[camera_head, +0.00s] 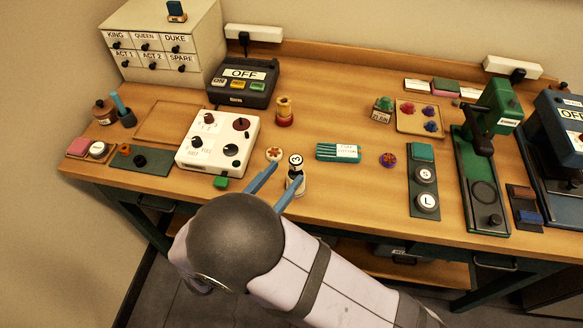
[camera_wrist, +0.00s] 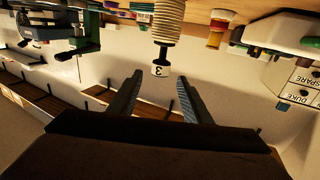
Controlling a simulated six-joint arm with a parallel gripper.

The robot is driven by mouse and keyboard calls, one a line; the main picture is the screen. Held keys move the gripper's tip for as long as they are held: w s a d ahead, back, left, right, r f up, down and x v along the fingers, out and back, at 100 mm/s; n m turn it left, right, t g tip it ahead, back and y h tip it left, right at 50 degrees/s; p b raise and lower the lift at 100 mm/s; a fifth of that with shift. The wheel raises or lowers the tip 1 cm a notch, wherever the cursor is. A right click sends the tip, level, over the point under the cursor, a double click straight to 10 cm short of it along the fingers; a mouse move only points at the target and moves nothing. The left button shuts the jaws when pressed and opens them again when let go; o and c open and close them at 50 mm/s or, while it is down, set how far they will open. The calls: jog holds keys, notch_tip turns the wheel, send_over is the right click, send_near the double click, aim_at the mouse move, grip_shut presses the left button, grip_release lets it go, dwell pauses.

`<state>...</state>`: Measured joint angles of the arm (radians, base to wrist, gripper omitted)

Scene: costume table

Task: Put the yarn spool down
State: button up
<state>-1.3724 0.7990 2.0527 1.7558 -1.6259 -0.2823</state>
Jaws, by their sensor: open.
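A cream ribbed spool with a dark-topped cap marked 3, which looks like the yarn spool (camera_head: 295,166), stands upright at the front of the table. It also shows upside down in the wrist view (camera_wrist: 166,28), its numbered end between the lines of my fingers. My gripper (camera_head: 287,174) is open, with both blue-grey fingers (camera_wrist: 160,78) apart and empty. The right finger covers part of the spool in the head view. The spool appears just beyond the fingertips; I cannot tell whether either finger touches it.
A white knobbed panel (camera_head: 218,142) is farther left. A teal bundle (camera_head: 338,152) lies right. A red-and-yellow spool-shaped object (camera_head: 285,112) stands behind. Bare wood shows between them.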

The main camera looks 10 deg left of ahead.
jog(key=shift+v, duration=0.9)
